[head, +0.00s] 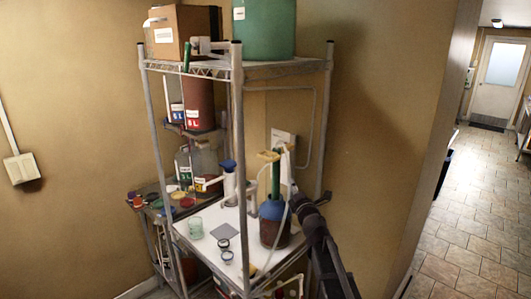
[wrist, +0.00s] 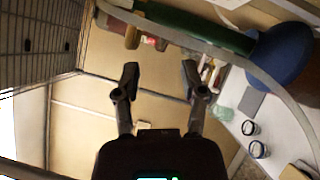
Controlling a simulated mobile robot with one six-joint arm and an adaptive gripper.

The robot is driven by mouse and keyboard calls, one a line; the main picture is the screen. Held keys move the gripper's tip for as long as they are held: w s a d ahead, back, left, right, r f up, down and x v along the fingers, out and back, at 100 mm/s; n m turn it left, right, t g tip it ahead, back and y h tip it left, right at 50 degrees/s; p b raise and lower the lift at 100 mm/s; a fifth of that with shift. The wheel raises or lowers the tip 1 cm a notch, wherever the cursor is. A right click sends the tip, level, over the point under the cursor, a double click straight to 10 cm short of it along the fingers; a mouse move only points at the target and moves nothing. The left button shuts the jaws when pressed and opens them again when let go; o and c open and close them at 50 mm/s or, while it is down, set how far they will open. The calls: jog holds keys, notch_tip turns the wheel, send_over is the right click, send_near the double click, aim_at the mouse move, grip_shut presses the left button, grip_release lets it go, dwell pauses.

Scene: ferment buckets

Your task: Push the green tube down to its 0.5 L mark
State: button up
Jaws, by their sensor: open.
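The green tube (head: 276,181) stands upright in the blue-topped bucket (head: 272,210) on the rack's white shelf. A yellow piece (head: 268,156) sits at its top. No volume marks are readable. In the wrist view the green tube (wrist: 195,28) runs across the top to the blue lid (wrist: 282,55). My gripper (wrist: 160,78) is open and empty, its two fingers apart, with the tube beyond them and not between them. In the head view my gripper (head: 299,198) is dark and small, just right of the bucket; its fingertips are hard to make out.
A pale hose (head: 287,200) hangs beside the tube and crosses the wrist view (wrist: 225,52). Rack posts (head: 239,170) stand around the shelf. A glass (head: 196,228), a grey square (head: 224,232) and dark-rimmed jars (head: 224,244) are on the shelf's left side. Open floor (head: 470,220) lies right.

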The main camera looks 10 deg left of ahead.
aim_at(264, 158)
jog(key=a+r+n+y, duration=0.2)
jog(key=a+n, duration=0.1)
jog(key=a+r+n+y+p, duration=0.1)
jog(key=shift+s+a+n+g+y, duration=0.15)
jog(key=shift+s+n+g+y, duration=0.15)
jog(key=shift+n+g+y, duration=0.1)
jog(key=shift+w, duration=0.1)
jog(key=p+x, duration=0.3)
jog(key=x, duration=1)
jog(key=shift+w+a, duration=0.2)
jog(key=shift+w, duration=0.1)
grip_shut()
